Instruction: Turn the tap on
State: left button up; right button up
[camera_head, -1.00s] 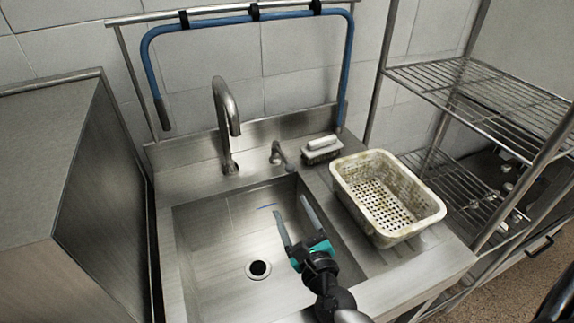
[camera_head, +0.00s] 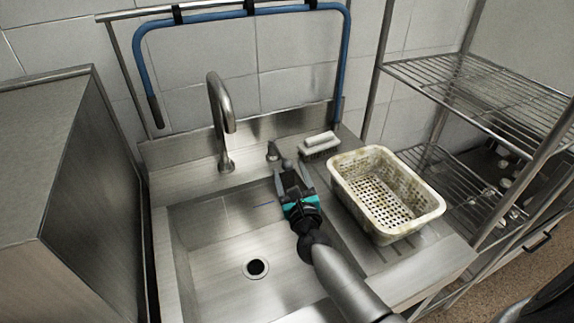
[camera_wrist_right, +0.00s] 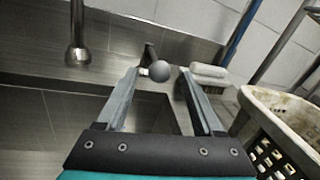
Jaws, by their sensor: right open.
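The tap has a curved metal spout (camera_head: 221,110) at the back of the steel sink (camera_head: 185,265). Its small lever (camera_head: 273,151) stands to the right of the spout; in the right wrist view its round knob (camera_wrist_right: 158,71) shows. My right gripper (camera_head: 290,168) is over the back edge of the basin, close in front of the lever. It is open, with the knob lined up between its fingertips in the wrist view. I cannot tell whether either finger touches it. My left gripper is not in view.
A brush (camera_head: 320,145) lies right of the lever. A dirty white perforated basket (camera_head: 350,195) stands on the drainboard, right of my right arm. A blue hose (camera_head: 140,60) hangs on a rail behind. A wire shelf (camera_head: 480,85) stands at the right. The basin is empty.

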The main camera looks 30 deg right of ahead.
aim_at(288, 169)
jog(key=shift+b+x, duration=0.3)
jog(key=shift+x, duration=1.7)
jog(key=shift+c, duration=0.3)
grip_shut()
